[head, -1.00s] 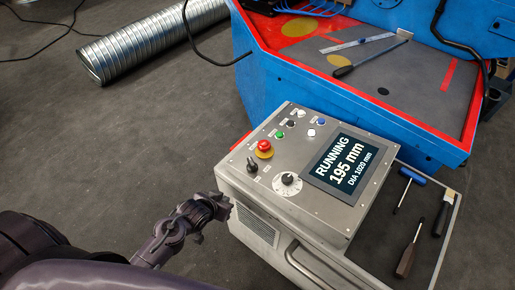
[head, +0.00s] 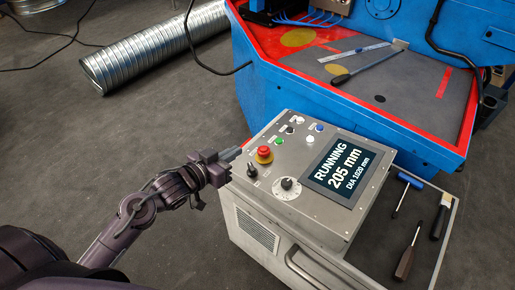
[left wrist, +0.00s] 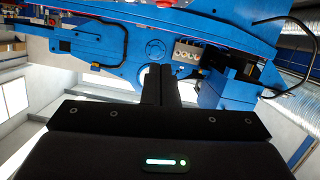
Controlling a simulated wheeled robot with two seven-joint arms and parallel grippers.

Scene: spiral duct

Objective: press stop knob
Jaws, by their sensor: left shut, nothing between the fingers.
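The box's screen (head: 341,170) reads RUNNING, 205 mm, DIA 1020 mm. My left gripper (head: 232,154) is shut and empty, just left of the knob at the panel's left edge. A small gap seems to lie between its fingertips and the knob. In the left wrist view the shut fingers (left wrist: 161,82) point at blue machinery (left wrist: 150,40); I cannot make out the stop knob there. My right gripper is not in view.
A black selector (head: 252,170), a white dial (head: 287,184) and several small buttons (head: 290,130) share the panel with the knob. The blue machine bed (head: 350,105) stands behind. A side tray (head: 428,205) holds hand tools. A spiral duct (head: 140,55) lies at the back left.

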